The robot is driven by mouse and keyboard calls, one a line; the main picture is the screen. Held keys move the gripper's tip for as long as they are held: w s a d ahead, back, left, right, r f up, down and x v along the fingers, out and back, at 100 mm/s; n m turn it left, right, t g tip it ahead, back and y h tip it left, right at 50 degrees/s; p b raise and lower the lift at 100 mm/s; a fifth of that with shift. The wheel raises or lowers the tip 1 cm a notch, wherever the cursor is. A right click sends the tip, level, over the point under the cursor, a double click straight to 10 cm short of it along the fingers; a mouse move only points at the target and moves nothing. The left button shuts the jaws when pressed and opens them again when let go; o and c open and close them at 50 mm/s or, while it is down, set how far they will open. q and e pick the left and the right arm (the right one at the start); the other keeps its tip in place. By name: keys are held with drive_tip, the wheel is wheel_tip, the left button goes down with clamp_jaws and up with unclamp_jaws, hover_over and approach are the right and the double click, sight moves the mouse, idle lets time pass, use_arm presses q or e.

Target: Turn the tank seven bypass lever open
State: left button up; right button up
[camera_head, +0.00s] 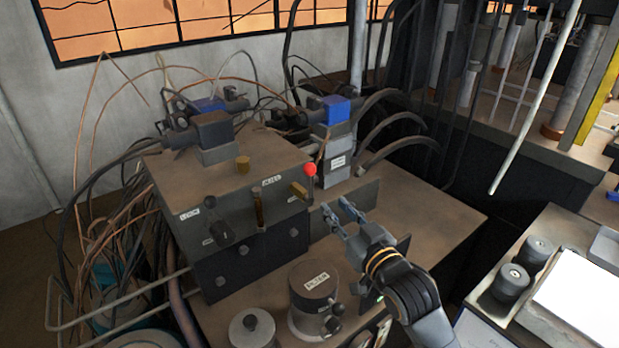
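A dark metal valve block (230,190) stands left of centre with several controls on its front. A red ball knob (310,169) sits at its upper right corner. Brass-coloured levers show below it, one (298,190) near the right edge and one (258,208) further left. Small labels are on the block, but I cannot read a tank seven mark or tell which control is the bypass lever. My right gripper (338,211) is to the right of the block and below the red knob. Its two fingers are apart, with nothing seen between them. My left gripper is not in view.
A labelled round canister (314,284) and a smaller round lid (252,328) stand in front of the block. Blue-topped valves (336,110) with hoses are behind. Loose cables hang at left. The bench top (430,210) is clear at right.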

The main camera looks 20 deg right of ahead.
sight(309, 178)
drive_tip(key=w+p, duration=0.1)
drive_tip(key=w, duration=0.3)
drive_tip(key=w+a+p, duration=0.1)
drive_tip(key=w, duration=0.3)
drive_tip(key=w+a+p, duration=0.1)
drive_tip(key=w, duration=0.4)
drive_tip(key=shift+w, duration=0.1)
drive_tip(key=shift+c, duration=0.5)
clamp_jaws()
